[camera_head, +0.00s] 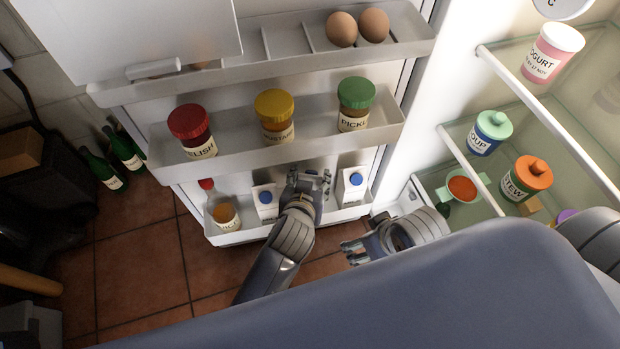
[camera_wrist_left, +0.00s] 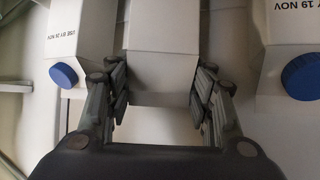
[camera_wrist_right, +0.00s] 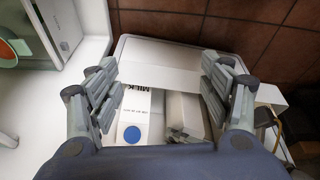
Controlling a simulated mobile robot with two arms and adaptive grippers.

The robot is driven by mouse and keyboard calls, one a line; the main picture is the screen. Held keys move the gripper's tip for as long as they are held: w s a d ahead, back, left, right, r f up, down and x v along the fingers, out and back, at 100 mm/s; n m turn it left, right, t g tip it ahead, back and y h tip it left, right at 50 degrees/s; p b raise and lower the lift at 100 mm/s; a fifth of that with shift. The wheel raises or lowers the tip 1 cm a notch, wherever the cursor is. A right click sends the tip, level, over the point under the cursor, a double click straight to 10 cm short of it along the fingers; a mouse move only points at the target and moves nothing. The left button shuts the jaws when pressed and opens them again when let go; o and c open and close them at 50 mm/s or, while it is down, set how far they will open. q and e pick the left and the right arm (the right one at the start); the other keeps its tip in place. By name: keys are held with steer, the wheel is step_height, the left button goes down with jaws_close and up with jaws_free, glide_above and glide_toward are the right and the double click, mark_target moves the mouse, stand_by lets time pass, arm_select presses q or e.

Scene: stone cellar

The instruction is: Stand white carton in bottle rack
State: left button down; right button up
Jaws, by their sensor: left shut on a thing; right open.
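The bottle rack (camera_head: 255,233) is the lowest shelf of the open fridge door. My left gripper (camera_head: 309,182) is over it, shut on a plain white carton (camera_wrist_left: 163,70), which stands between its fingers in the left wrist view. The head view mostly hides that carton behind the gripper. Blue-capped cartons stand on either side, one to the left (camera_head: 265,200) and one to the right (camera_head: 351,186). Whether the held carton touches the rack floor I cannot tell. My right gripper (camera_head: 354,252) is open and empty, apart from the rack; its wrist view shows a milk carton (camera_wrist_right: 133,108) beyond the fingers.
A red-capped sauce bottle (camera_head: 222,210) stands at the rack's left end. The door shelf above holds relish (camera_head: 190,130), mustard (camera_head: 275,116) and pickle (camera_head: 355,103) jars. Fridge shelves with pots (camera_head: 527,178) are at right. Green bottles (camera_head: 124,150) stand on the floor at left.

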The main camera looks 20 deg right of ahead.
arm_select(q)
steer(key=c, duration=0.7)
jaws_free()
steer(key=shift+f, duration=0.1)
steer(key=shift+c, duration=0.2)
arm_select(e)
steer(key=shift+f, duration=0.1)
arm_select(q)
steer(key=shift+s+r, duration=0.15)
steer(key=shift+r, duration=0.1)
steer(key=p+v, duration=0.1)
steer(key=v, duration=0.2)
steer(key=p+v, duration=0.2)
steer(key=v, duration=0.6)
steer(key=shift+s+a, duration=0.2)
steer(key=shift+a, duration=0.05)
arm_select(e)
steer(key=s+x, duration=0.1)
steer(key=x, duration=0.7)
steer(key=shift+a+f+g, duration=0.2)
steer(key=shift+f+g, duration=0.1)
steer(key=shift+f, duration=0.3)
arm_select(q)
steer(key=shift+r, duration=0.1)
